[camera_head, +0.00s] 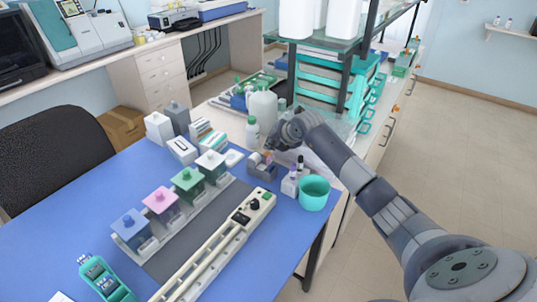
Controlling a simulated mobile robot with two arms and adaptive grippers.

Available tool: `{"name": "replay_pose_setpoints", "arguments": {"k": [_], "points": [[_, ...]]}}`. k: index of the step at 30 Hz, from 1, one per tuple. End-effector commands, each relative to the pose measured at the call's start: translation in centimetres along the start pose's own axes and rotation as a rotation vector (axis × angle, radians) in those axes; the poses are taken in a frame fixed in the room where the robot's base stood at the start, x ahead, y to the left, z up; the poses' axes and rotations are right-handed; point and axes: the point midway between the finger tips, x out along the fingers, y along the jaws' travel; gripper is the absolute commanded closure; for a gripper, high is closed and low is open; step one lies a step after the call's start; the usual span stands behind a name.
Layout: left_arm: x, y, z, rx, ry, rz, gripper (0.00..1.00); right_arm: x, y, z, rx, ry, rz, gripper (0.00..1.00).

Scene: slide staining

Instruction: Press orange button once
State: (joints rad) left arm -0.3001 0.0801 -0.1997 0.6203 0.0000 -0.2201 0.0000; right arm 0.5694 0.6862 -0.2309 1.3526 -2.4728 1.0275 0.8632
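My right arm comes in from the right, and its dark gripper (277,143) hangs over the back right of the blue table. It is near a small grey box-like holder (262,167) with something small and orange (268,156) at its top. I cannot tell whether this orange thing is a button or whether the gripper touches it. The finger opening is too small and dark to read. A long beige device (215,245) lies in front, with black knobs (254,204) and a small green spot (265,196) on its end panel; no orange button shows clearly there. My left gripper is not in view.
A teal cup (314,193) and small bottles (291,183) stand near the right edge. White bottles (262,108) stand behind.

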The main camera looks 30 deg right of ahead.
Motion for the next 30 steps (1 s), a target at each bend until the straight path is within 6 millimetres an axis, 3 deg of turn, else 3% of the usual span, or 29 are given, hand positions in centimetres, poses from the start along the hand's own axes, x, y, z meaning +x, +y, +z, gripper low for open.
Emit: {"name": "replay_pose_setpoints", "arguments": {"k": [30], "points": [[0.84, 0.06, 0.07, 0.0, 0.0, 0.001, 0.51, 0.69, -0.52, -0.53, 0.0, 0.0, 0.0, 1.0]]}}
